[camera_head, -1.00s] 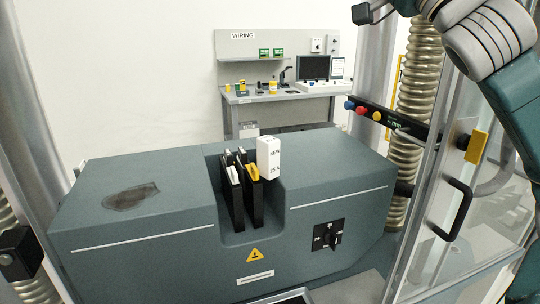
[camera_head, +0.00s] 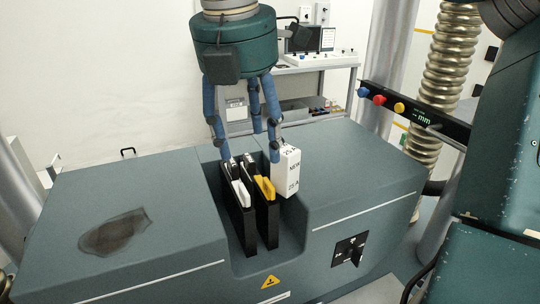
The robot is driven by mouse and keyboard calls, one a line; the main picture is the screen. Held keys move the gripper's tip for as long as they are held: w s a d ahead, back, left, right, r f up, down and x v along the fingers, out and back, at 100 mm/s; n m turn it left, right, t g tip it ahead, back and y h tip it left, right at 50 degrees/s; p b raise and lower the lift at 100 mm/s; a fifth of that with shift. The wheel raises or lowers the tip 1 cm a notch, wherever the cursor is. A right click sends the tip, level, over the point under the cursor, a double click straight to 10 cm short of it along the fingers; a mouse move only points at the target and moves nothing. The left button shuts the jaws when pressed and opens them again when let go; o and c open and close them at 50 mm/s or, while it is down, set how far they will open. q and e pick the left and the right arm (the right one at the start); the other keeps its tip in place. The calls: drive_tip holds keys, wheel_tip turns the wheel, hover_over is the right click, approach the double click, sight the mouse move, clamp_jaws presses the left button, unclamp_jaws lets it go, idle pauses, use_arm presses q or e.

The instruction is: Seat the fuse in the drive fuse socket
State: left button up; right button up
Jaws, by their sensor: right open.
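My right gripper (camera_head: 248,153) hangs from the top of the picture, blue fingers spread and pointing down, open over the recess in the grey-green machine housing. Below it stand two narrow black holders: the left holder (camera_head: 237,224) has a white piece (camera_head: 242,193) at its top, the right holder (camera_head: 267,224) a yellow piece (camera_head: 266,187). A white box (camera_head: 287,176) marked "NEW" and apparently "25 A" stands just right of them, close to the right fingertip; contact is unclear. I cannot tell which part is the fuse or the drive fuse socket. My left gripper is not in view.
A bar with coloured knobs (camera_head: 415,110) and a ribbed column (camera_head: 447,75) stand at right. A bench (camera_head: 300,65) is behind.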

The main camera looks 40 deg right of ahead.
sight(282, 151)
drive_tip(key=d+f, duration=0.1)
drive_tip(key=d, duration=0.1)
drive_tip(key=d+f+h+p, duration=0.1)
drive_tip(key=d+f, duration=0.1)
drive_tip(key=d+f+m+h+p, duration=0.1)
drive_tip(key=d+f, duration=0.1)
drive_tip(key=shift+s+d+f+g, duration=0.1)
drive_tip(key=shift+s+d+g, duration=0.1)
drive_tip(key=shift+s+g, duration=0.2)
drive_tip(key=shift+w+f, duration=0.1)
drive_tip(key=shift+f, duration=0.1)
drive_tip(key=shift+c, duration=1.3)
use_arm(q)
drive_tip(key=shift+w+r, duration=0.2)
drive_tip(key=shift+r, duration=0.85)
use_arm(e)
clamp_jaws()
